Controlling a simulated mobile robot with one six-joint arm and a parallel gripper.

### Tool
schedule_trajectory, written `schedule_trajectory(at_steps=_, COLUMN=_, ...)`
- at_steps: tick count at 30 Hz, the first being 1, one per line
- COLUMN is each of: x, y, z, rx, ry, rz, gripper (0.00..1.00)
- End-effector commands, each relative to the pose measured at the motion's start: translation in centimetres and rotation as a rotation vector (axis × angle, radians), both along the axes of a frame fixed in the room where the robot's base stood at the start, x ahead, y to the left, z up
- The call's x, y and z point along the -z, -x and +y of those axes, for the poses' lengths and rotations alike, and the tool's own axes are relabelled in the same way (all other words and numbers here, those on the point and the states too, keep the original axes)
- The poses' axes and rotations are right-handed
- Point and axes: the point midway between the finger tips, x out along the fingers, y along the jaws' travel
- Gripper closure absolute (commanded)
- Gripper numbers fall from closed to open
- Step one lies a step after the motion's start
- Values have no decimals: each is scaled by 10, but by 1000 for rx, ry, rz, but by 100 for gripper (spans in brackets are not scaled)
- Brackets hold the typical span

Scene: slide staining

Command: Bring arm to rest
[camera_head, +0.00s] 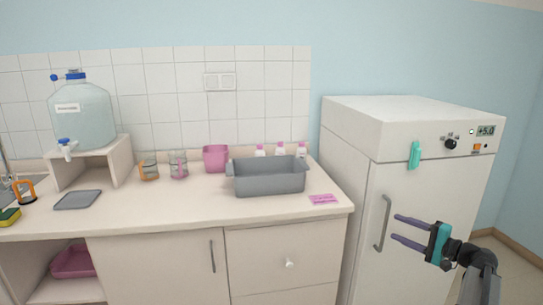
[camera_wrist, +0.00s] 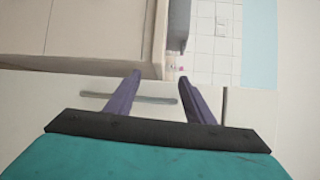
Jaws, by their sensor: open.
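My gripper (camera_head: 410,230) is at the right of the head view, in front of the white fridge (camera_head: 360,210). Its two purple fingers are spread apart and point left, with nothing between them. In the wrist view my gripper (camera_wrist: 158,76) is also open and empty. The fridge's long handle (camera_head: 383,223) is just left of the fingers in the head view; I cannot tell the exact gap. The fridge door appears shut.
The counter (camera_head: 200,205) to the left holds a grey basin (camera_head: 270,180), a pink container (camera_head: 215,158), glass jars (camera_head: 179,165), bottles (camera_head: 301,150) and a pink packet (camera_head: 323,199). A water carboy (camera_head: 83,115) stands on a shelf. A teal clip-like item (camera_head: 414,155) is on the fridge.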

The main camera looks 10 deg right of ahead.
Motion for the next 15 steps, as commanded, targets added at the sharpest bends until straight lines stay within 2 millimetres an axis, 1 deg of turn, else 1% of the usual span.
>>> schedule_trajectory(at_steps=1, x=16, y=-9, z=23, rx=-30, ry=-8, rz=24, gripper=51)
schedule_trajectory(at_steps=5, x=55, y=-27, z=71, rx=-96, ry=-13, rz=84, gripper=51)
schedule_trajectory(at_steps=6, x=68, y=-31, z=87, rx=-116, ry=-13, rz=105, gripper=51)
schedule_trajectory(at_steps=8, x=86, y=-36, z=110, rx=-147, ry=-12, rz=134, gripper=51)
schedule_trajectory(at_steps=10, x=107, y=-40, z=138, rx=-184, ry=-9, rz=169, gripper=51)
schedule_trajectory(at_steps=14, x=147, y=-43, z=189, rx=-252, ry=1, rz=238, gripper=51)
schedule_trajectory(at_steps=15, x=159, y=-42, z=204, rx=-274, ry=6, rz=260, gripper=51)
